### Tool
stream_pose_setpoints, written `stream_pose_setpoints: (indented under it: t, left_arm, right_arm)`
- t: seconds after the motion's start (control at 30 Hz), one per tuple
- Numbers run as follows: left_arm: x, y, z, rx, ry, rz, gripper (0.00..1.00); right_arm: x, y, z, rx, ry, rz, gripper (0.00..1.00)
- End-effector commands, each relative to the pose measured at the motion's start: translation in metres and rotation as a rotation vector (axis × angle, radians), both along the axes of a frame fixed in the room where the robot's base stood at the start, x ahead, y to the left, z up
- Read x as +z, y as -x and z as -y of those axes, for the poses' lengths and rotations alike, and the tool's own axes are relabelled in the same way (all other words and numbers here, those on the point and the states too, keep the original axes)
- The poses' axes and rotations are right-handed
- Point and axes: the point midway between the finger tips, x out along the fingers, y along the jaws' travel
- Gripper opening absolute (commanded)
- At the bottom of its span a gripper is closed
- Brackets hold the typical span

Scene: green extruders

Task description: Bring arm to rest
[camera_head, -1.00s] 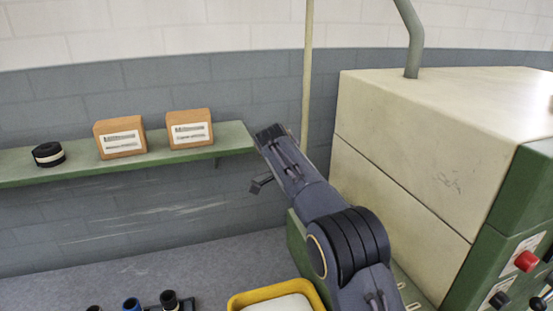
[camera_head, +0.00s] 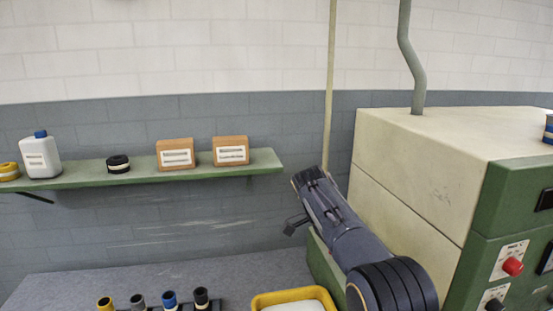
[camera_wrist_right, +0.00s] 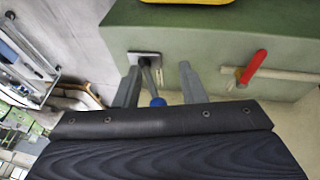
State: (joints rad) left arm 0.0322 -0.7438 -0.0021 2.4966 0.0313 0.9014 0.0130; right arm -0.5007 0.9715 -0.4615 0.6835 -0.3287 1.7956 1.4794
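My right arm (camera_head: 345,235) rises from the lower right of the head view, in front of the cream and green machine. Its upper end is near the right end of the shelf. In the right wrist view my right gripper (camera_wrist_right: 160,85) has its two grey fingers apart. A lever with a blue knob (camera_wrist_right: 157,102) shows in the gap between them, mounted on a small plate on a green body. Whether the fingers touch it cannot be told; nothing looks gripped. My left arm and gripper are not in view.
A green shelf (camera_head: 120,179) holds a white bottle (camera_head: 40,156), black and yellow rolls and two brown boxes (camera_head: 231,150). Below are a yellow tray (camera_head: 292,297) and several spools (camera_head: 170,299). The machine (camera_head: 430,165) stands at the right. A red handle (camera_wrist_right: 252,68) is beside my right gripper.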

Motion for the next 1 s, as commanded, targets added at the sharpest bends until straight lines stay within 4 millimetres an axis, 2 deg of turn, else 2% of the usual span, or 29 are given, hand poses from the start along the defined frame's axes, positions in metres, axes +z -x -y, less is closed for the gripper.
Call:
stream_pose_setpoints:
  t: [0.33, 0.57, 0.67, 0.8, 1.0]
  left_arm:
    - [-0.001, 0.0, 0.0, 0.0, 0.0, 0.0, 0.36]
    - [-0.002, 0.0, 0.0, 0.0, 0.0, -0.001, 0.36]
    - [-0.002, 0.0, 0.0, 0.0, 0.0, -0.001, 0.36]
    - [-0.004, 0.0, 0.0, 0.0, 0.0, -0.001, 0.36]
    - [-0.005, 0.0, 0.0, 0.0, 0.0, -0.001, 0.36]
  right_arm:
    - [0.008, 0.021, 0.038, 0.089, -0.137, -0.027, 0.37]
    - [0.017, 0.056, 0.074, 0.222, -0.296, -0.02, 0.37]
    - [0.021, 0.083, 0.09, 0.313, -0.386, 0.006, 0.37]
    - [0.026, 0.14, 0.107, 0.501, -0.514, 0.091, 0.37]
    - [0.019, 0.23, 0.101, 0.804, -0.585, 0.267, 0.37]
